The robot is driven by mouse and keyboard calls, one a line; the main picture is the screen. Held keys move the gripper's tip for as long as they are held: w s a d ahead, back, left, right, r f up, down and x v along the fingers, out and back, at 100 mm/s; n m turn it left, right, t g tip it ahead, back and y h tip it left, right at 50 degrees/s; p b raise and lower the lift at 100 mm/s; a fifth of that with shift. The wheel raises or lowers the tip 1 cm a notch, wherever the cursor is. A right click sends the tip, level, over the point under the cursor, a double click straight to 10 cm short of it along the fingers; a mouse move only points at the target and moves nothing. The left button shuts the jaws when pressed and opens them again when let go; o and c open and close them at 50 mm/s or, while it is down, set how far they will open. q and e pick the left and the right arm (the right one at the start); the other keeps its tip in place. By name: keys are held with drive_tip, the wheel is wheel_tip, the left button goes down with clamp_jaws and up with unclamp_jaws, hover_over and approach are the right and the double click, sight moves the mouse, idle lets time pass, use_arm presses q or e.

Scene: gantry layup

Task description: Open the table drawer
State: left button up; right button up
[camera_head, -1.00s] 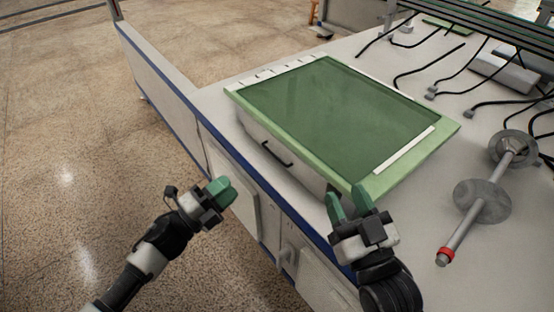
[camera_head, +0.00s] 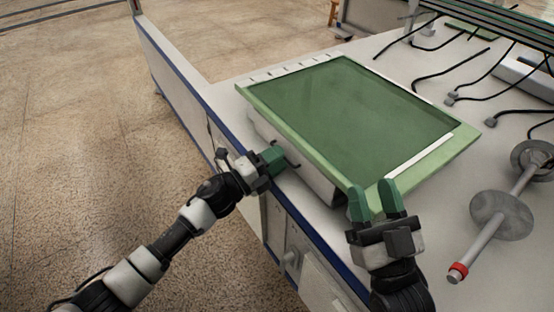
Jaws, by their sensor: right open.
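A pale drawer front (camera_head: 312,174) sits under the green-topped board (camera_head: 350,105) on the table. Its dark handle (camera_head: 292,156) is partly hidden by my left gripper (camera_head: 272,160). The drawer looks closed. My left gripper's green fingertips are at the left end of the handle; whether they touch or grip it cannot be told. My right gripper (camera_head: 375,203) is open and empty, its two green fingers apart at the board's near corner.
A metal shaft with discs and a red ring (camera_head: 458,272) lies on the table at the right. Black cables (camera_head: 450,70) run across the back right. The table's blue-edged side (camera_head: 318,242) has panels and a knob. Floor at the left is clear.

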use_arm(q)
drive_tip(key=shift+w+d, duration=0.1)
drive_tip(key=shift+c, duration=0.4)
clamp_jaws()
